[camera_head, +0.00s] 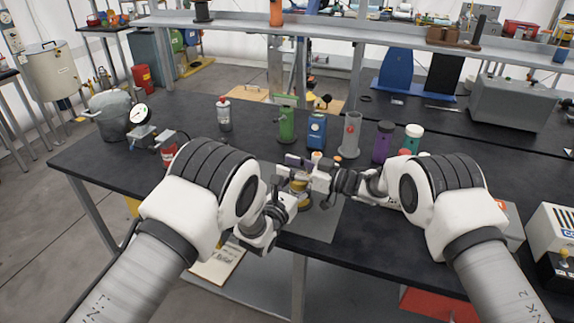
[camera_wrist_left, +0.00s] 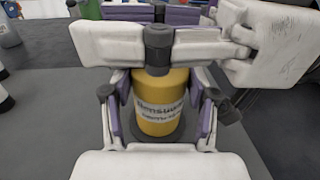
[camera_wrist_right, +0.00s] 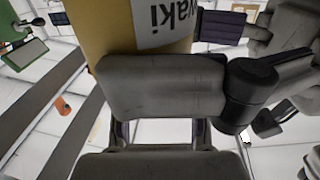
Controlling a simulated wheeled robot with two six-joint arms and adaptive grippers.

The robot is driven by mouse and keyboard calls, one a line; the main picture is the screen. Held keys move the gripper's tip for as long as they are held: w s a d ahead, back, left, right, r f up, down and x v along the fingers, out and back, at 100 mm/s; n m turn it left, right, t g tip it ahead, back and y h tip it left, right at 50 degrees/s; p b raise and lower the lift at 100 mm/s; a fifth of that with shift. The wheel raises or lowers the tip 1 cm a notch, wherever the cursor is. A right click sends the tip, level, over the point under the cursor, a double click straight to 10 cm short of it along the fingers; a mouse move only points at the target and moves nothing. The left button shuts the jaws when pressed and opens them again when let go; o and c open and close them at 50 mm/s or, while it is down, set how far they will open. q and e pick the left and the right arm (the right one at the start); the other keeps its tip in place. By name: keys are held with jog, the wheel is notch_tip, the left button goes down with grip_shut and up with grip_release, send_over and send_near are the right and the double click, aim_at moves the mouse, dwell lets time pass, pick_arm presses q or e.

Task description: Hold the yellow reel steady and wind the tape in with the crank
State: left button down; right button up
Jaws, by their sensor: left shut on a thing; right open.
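The yellow reel (camera_head: 299,192) stands upright on a grey mat (camera_head: 322,225) near the bench's front edge. In the left wrist view the reel (camera_wrist_left: 160,100) carries a white printed label and sits between the purple pads of my left gripper (camera_wrist_left: 160,108), which is shut on it. My right gripper (camera_head: 312,180) is open and reaches across the reel's top from the right. Whether its fingers touch the knob is hidden. The right wrist view shows the reel (camera_wrist_right: 112,28) close up, with part of its label.
Behind the reel stand a green device (camera_head: 286,124), a blue box (camera_head: 317,130), a grey cylinder (camera_head: 351,132), a purple bottle (camera_head: 382,143) and a teal bottle (camera_head: 412,138).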

jog(key=shift+w+a, duration=0.15)
jog(key=shift+a, duration=0.3)
grip_shut()
jog(key=shift+w+r+m, duration=0.1)
jog(key=shift+m, duration=0.2)
jog(key=shift+w+d+m+t+h, duration=0.1)
jog(key=shift+w+m+t+h, duration=0.15)
jog(key=shift+m+t+h, duration=0.85)
jog(key=shift+w+d+m+t+h, duration=0.15)
jog(key=shift+w+m+t+h, duration=0.15)
jog(key=shift+m+t+h, duration=0.75)
jog(key=shift+w+d+m+t+h, duration=0.1)
jog(key=shift+w+m+t+h, duration=0.15)
jog(key=shift+m+t+h, duration=0.8)
jog(key=shift+n+t+y, duration=0.3)
jog(key=shift+n+t, duration=0.1)
